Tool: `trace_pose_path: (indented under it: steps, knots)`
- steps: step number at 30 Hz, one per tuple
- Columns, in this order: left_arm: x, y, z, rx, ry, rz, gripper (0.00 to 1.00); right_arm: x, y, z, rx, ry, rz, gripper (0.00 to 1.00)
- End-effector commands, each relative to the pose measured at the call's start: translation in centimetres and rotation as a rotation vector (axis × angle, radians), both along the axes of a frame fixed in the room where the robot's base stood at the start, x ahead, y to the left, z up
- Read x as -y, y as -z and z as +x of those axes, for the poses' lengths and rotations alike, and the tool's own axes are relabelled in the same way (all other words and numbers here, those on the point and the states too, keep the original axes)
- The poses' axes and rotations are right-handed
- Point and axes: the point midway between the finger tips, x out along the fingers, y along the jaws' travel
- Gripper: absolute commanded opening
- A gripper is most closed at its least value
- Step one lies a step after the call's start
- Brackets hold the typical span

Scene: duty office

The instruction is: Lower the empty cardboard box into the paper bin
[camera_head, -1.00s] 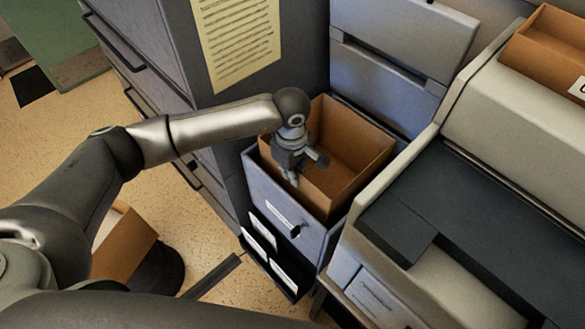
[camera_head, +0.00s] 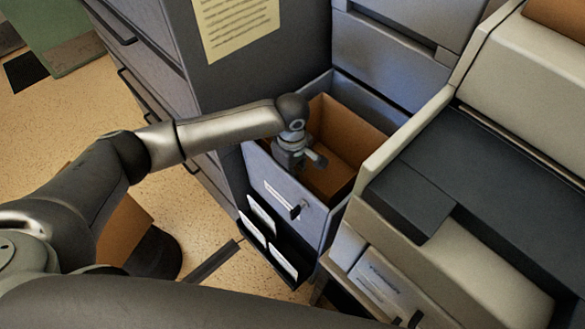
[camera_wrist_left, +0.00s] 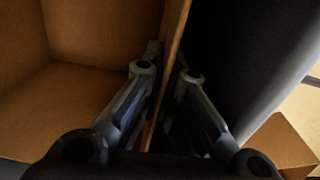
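The bin's rim stands around the box, and the box's far and right inner walls show. My left gripper (camera_head: 291,165) reaches down at the near left side of the box. In the left wrist view its fingers (camera_wrist_left: 160,100) straddle the box's wall (camera_wrist_left: 166,70), one inside and one outside, closed on it. In that view the box's inside (camera_wrist_left: 75,75) is bare. The box's underside is hidden, so I cannot tell whether it rests on the bottom. My right gripper is not in view.
A grey cabinet (camera_head: 215,90) with a yellow sheet (camera_head: 235,25) stands behind left. A beige and black machine (camera_head: 475,180) stands close on the right. Another cardboard piece (camera_head: 122,230) and a dark round object (camera_head: 160,255) are on the floor at lower left.

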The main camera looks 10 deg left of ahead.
Motion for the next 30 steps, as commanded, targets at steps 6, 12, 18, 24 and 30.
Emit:
trace_pose_path:
  steps: [6, 12, 18, 24, 30]
  knots:
    - [-0.13, 1.10, -0.24, -0.007, 0.001, 0.004, 0.00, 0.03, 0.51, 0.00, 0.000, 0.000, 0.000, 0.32]
    - [-0.22, 1.27, -0.37, -0.010, 0.000, 0.007, 0.00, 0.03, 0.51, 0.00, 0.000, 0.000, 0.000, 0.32]
    - [-0.31, 1.41, -0.51, -0.014, 0.000, 0.009, 0.17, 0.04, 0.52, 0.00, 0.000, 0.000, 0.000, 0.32]
    - [-0.40, 1.46, -0.57, -0.017, 0.000, 0.012, 0.30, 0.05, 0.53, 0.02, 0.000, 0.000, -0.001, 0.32]
    - [-0.47, 1.46, -0.62, -0.019, -0.001, 0.014, 0.30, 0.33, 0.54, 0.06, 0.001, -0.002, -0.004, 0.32]
